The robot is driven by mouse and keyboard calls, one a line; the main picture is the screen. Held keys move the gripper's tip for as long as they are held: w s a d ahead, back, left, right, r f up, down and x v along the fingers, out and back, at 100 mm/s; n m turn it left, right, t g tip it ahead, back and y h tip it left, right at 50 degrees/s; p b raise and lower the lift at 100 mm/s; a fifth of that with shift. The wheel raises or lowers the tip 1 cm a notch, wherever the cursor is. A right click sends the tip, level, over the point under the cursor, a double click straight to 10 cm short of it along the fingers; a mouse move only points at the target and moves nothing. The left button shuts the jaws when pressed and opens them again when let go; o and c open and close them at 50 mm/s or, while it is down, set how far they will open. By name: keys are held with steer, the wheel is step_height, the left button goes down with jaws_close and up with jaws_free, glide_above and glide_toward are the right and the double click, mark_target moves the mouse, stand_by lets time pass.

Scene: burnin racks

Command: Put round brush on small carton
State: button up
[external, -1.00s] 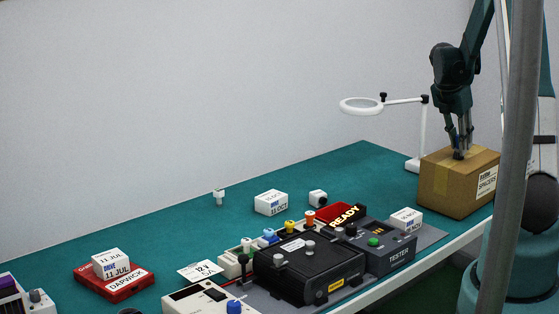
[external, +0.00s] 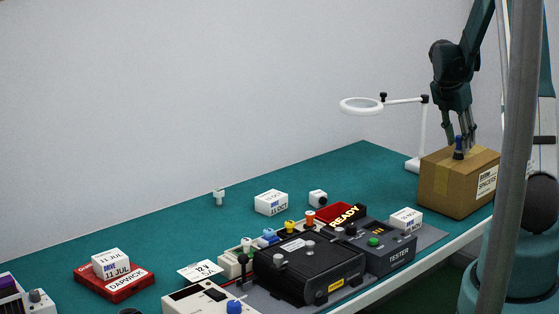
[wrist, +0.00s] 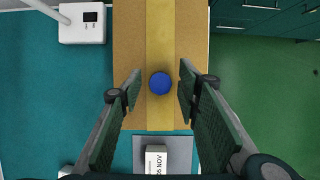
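The round brush (external: 458,148) has a blue top and a dark lower part. It stands upright on top of the small brown carton (external: 440,190), which has a tape strip and a white label. In the wrist view the brush shows as a blue disc (wrist: 160,83) on the tape strip of the carton (wrist: 131,45). My gripper (external: 459,137) is open, with one finger on each side of the brush and a visible gap to both. Its fingertips are above the carton top.
A white magnifier lamp (external: 362,106) stands left of the carton, its base (wrist: 82,24) close beside it. The carton is near the table's right edge. Green table (external: 330,165) is clear behind the tester.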

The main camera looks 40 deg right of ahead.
steer(key=v, duration=1.1)
stand_by(0.7)
steer(key=shift+a, duration=0.2)
steer(key=a+r+m+t+y, duration=0.15)
steer(key=a+r+m, duration=0.25)
steer(key=a, duration=0.9)
steer(key=a+r+m+t, duration=0.2)
steer(key=a+r+m, duration=0.25)
steer(key=a, duration=0.85)
steer(key=s+a+m+t+y, duration=0.1)
steer(key=s+a+m, duration=0.3)
steer(key=a, duration=0.7)
steer(key=s+a+m+t+y, duration=0.2)
steer(key=s+a+m, duration=0.3)
steer(key=a, duration=0.6)
steer(key=shift+s+r+t, duration=0.35)
steer(key=shift+s+r, duration=0.1)
steer(key=shift+s, duration=0.85)
